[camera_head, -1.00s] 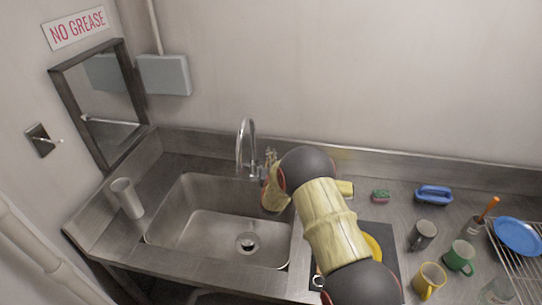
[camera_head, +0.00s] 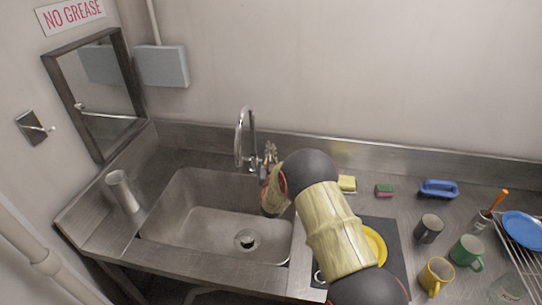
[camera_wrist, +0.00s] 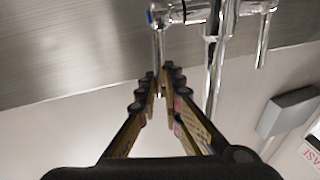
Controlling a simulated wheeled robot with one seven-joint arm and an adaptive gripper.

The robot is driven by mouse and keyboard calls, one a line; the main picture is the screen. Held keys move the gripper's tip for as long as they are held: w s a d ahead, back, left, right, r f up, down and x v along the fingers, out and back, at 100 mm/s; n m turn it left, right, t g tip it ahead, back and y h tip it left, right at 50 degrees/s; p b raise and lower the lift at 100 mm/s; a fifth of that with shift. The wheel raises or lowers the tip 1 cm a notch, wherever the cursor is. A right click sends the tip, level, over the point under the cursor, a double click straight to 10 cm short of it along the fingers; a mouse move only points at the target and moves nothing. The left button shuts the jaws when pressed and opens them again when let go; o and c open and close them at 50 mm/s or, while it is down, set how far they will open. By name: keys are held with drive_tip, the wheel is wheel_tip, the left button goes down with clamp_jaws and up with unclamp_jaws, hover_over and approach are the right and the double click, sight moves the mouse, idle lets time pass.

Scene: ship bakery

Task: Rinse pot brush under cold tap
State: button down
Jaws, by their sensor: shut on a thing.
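The tall curved chrome tap (camera_head: 246,125) stands behind the steel sink (camera_head: 180,205); no water shows. In the wrist view, its chrome body (camera_wrist: 214,60) is close beside my gripper (camera_wrist: 157,84). My fingertips are closed around the lower end of a slim chrome tap lever (camera_wrist: 158,45). In the head view my arm hides most of the gripper. An orange-handled tool (camera_head: 500,197) leans in a small holder (camera_head: 482,220) at the right. A blue-handled brush (camera_head: 438,188) lies at the back of the counter. I cannot tell for sure which is the pot brush.
A yellow sponge (camera_head: 347,183) and a red-green sponge (camera_head: 384,190) lie by the back wall. Dark (camera_head: 429,228), green (camera_head: 466,252) and yellow (camera_head: 436,275) mugs stand right of a dark mat (camera_head: 393,252). A steel cup (camera_head: 122,190) stands left of the empty sink.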

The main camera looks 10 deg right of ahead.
drive_tip(key=b, duration=0.2)
drive_tip(key=s+t+b, duration=0.1)
drive_tip(key=b, duration=0.1)
drive_tip(key=shift+a+f, duration=0.2)
drive_tip(key=shift+f, duration=0.1)
drive_tip(key=shift+r+t+b, duration=0.1)
drive_tip(key=shift+t+b, duration=0.2)
drive_tip(key=shift+b, duration=0.05)
drive_tip(key=c, duration=2)
unclamp_jaws()
drive_tip(key=shift+o, duration=0.4)
drive_tip(key=v, duration=1.2)
